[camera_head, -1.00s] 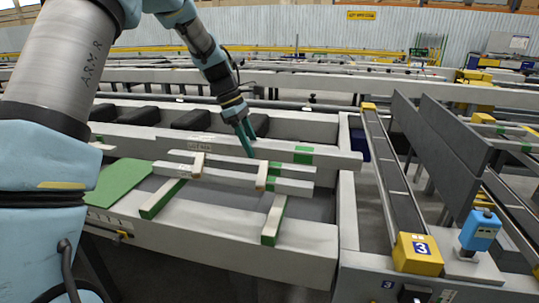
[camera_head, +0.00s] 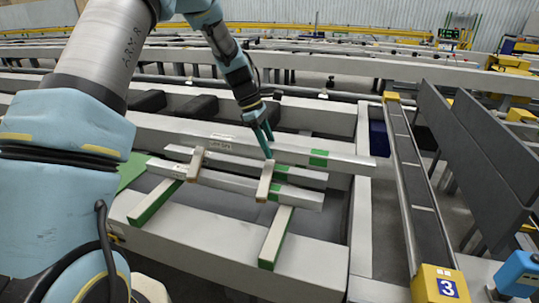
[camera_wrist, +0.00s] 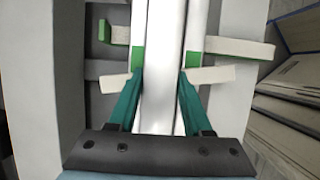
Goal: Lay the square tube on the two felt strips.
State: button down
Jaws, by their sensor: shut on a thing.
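The square tube (camera_head: 290,153) is a long pale bar with a green band and labels. My gripper (camera_head: 268,153) is shut on it, and in the wrist view the teal fingertips (camera_wrist: 160,75) flank the bar. The two felt strips, left (camera_head: 195,166) and right (camera_head: 264,182), are short cream bars lying across two shorter pale tubes. The tube runs crosswise to them and, in the head view, shows just behind their far ends. In the wrist view it hides the middle of one strip (camera_wrist: 212,74). I cannot tell how large the gap beneath the tube is.
The two lower tubes (camera_head: 310,199) rest on bearers with green sides (camera_head: 276,238). A green mat (camera_head: 131,170) lies to the left. A narrow conveyor (camera_head: 412,185) with a yellow end block marked 3 (camera_head: 440,284) stands to the right.

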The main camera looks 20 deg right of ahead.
jog(key=shift+f+p, duration=0.55)
jog(key=shift+f, duration=1.35)
jog(key=shift+f, duration=0.2)
jog(key=shift+c, duration=1.6)
grip_release()
jog(key=shift+s, duration=0.1)
